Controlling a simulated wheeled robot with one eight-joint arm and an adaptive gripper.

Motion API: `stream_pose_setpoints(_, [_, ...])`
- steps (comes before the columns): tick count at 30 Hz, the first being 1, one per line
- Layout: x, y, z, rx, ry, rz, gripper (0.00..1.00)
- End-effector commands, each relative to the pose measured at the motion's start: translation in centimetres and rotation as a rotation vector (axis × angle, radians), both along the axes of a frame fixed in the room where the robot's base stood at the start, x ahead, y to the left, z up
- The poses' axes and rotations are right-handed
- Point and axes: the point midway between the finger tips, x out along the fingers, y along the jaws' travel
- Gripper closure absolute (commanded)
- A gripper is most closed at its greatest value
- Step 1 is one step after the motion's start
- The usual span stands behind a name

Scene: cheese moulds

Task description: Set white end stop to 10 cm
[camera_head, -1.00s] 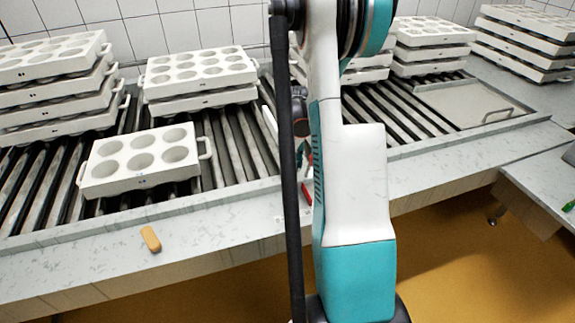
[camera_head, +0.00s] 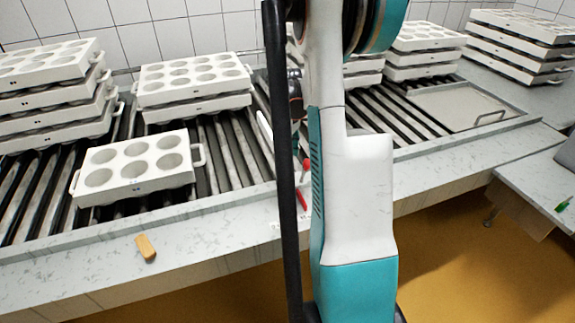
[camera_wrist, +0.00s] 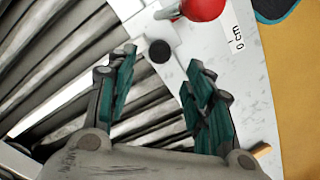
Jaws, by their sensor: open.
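A white bar (camera_head: 265,132), which looks like the end stop, lies along the rollers left of my arm in the head view. In the wrist view a white bar (camera_wrist: 62,102) slants across the rollers on the left. A white piece with a black round knob (camera_wrist: 160,51) sits at the counter edge. A red ball-ended handle (camera_wrist: 204,8) is just beyond it; red also shows in the head view (camera_head: 301,198). A label (camera_wrist: 236,40), apparently reading 10 cm, is right of the handle. My gripper (camera_wrist: 160,62) is open, its fingertips on either side of the knob's image; the height gap is unclear.
A mould block (camera_head: 135,168) stands on the rollers at left, with stacked moulds (camera_head: 195,88) behind. A small orange-brown block (camera_head: 146,247) lies on the front counter (camera_head: 215,232). A tray (camera_head: 460,107) is at right. My arm hides the middle of the head view.

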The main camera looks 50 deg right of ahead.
Motion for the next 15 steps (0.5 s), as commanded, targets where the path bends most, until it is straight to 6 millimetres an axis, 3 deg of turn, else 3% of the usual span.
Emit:
stream_pose_setpoints(6, [0.0,0.0,3.7,0.000,0.000,0.000,0.53])
stream_pose_setpoints(15, [0.0,0.0,5.2,0.000,0.000,0.000,0.53])
